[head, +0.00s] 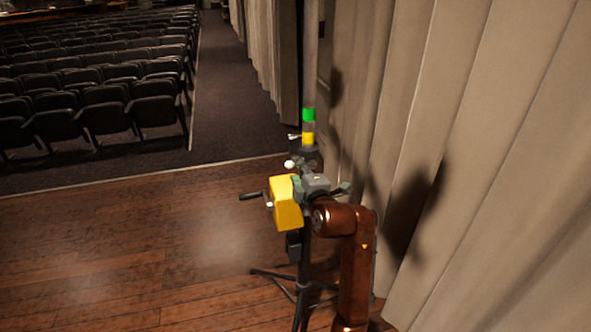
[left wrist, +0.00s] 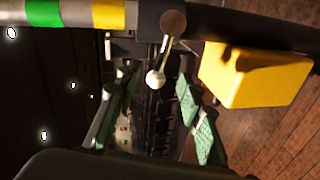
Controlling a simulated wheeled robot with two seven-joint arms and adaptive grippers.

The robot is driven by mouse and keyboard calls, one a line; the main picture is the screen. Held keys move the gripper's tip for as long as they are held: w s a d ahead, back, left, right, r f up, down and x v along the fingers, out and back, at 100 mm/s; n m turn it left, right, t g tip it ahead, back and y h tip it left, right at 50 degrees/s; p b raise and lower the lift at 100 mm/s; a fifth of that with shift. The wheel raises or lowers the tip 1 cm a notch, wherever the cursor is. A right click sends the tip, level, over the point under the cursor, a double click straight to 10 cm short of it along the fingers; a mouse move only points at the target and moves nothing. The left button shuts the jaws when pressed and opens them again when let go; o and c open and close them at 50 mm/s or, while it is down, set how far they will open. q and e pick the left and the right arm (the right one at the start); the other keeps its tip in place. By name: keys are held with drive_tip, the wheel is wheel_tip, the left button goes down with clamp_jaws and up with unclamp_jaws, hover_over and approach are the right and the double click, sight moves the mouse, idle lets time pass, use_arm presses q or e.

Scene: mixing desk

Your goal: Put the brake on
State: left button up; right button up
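A slim lever with a white ball knob (head: 289,164) sits on a dark upright stand, above a yellow box (head: 285,203) with a dark crank handle (head: 250,196). My left gripper (head: 320,184) is beside the stand, next to the yellow box. In the left wrist view, the left gripper (left wrist: 156,98) is open with green-padded fingers apart. The white ball knob (left wrist: 155,78) appears between the fingers there, and contact is not visible. The yellow box (left wrist: 255,75) is right of the fingers. My right gripper is not in view.
The stand's pole carries green and yellow bands (head: 308,122) and rises close to a beige curtain (head: 470,150) on the right. Its tripod legs (head: 275,277) spread on the wooden floor (head: 130,250). Rows of dark seats (head: 100,105) are at the back left. The floor left of the stand is clear.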

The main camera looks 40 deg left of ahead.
use_arm(q)
drive_tip(key=v, duration=0.5)
drive_tip(key=shift+s+d+r, duration=0.1)
drive_tip(key=shift+s+d, duration=0.05)
drive_tip(key=shift+d, duration=0.15)
